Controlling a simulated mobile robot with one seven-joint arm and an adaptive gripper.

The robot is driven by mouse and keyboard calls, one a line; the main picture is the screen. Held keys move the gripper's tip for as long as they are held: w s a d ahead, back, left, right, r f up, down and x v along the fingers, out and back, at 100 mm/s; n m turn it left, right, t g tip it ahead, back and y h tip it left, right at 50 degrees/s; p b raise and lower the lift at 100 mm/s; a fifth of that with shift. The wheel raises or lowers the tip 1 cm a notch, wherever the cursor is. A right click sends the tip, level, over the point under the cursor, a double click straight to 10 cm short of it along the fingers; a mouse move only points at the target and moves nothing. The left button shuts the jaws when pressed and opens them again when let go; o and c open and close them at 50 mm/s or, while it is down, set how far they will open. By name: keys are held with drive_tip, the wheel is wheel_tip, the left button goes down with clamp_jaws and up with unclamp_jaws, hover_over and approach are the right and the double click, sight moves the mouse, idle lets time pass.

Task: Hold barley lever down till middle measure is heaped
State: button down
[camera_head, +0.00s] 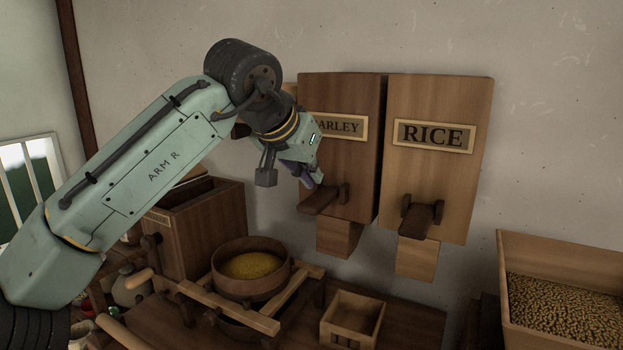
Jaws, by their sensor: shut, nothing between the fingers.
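The barley dispenser (345,95) is a wooden box on the wall, its label partly covered by my arm. Its lever (322,201) is a dark wooden piece sticking out at the front. My gripper (316,180) is shut and empty, its tips at the lever's upper left side; I cannot tell whether they touch it. No grain stream shows below the barley spout (339,238). A small square wooden measure (341,335) with dark marks on its front stands on the bench below. Its visible inside looks bare. I cannot tell whether it is the middle measure.
The rice dispenser (440,100) with its own lever (423,216) hangs close on the right. A round wooden tub (250,288) of yellow grain sits on a frame at left, beside a dark labelled box (203,232). A crate (560,252) of grain stands at right.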

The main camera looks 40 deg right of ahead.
sight(320, 200)
drive_tip(key=shift+f, duration=1.2)
drive_tip(key=shift+f, duration=0.1)
